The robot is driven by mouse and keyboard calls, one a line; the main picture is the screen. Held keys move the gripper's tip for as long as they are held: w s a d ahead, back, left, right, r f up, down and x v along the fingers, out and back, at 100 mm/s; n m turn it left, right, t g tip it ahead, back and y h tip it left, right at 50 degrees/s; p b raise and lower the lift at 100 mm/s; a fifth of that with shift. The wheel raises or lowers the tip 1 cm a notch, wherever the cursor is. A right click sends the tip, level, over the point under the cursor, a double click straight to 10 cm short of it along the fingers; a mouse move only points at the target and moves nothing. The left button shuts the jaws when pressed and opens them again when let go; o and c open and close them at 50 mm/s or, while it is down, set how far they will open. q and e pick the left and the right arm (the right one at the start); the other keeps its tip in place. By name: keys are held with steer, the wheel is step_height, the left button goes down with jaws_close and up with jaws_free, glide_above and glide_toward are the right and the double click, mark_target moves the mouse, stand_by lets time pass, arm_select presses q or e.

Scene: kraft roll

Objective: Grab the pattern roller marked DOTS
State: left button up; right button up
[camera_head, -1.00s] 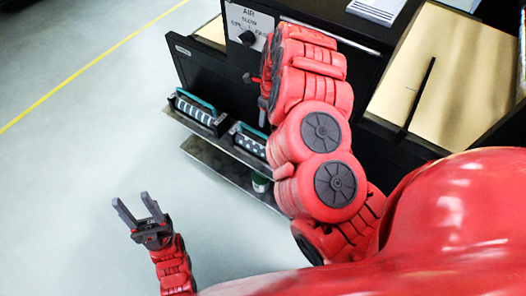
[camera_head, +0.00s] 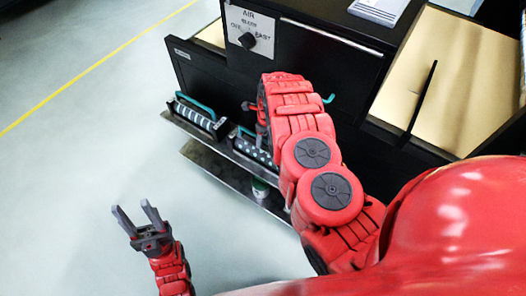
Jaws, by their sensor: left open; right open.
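Two pattern rollers in dark frames with teal handles lie on a metal shelf on the side of the black machine. The left roller (camera_head: 193,114) carries stripes. The right roller (camera_head: 250,149) carries pale dots on black; I cannot read a label on either, and my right arm hides part of the dotted one. My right gripper (camera_head: 250,112) is open just above the dotted roller, seen from the side and mostly hidden by its own wrist; I see no contact. My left gripper (camera_head: 137,219) is open and empty above the floor, well away from the rollers.
A lower shelf (camera_head: 215,170) holds a small green and white can (camera_head: 260,188). A teal hook (camera_head: 328,98) shows beside my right arm. Brown paper (camera_head: 425,75) lies at right. The floor at left is clear.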

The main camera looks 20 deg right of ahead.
steer(key=shift+a+f, duration=0.1)
steer(key=shift+f, duration=0.35)
jaws_close()
steer(key=shift+r, duration=0.1)
stand_by(1.1)
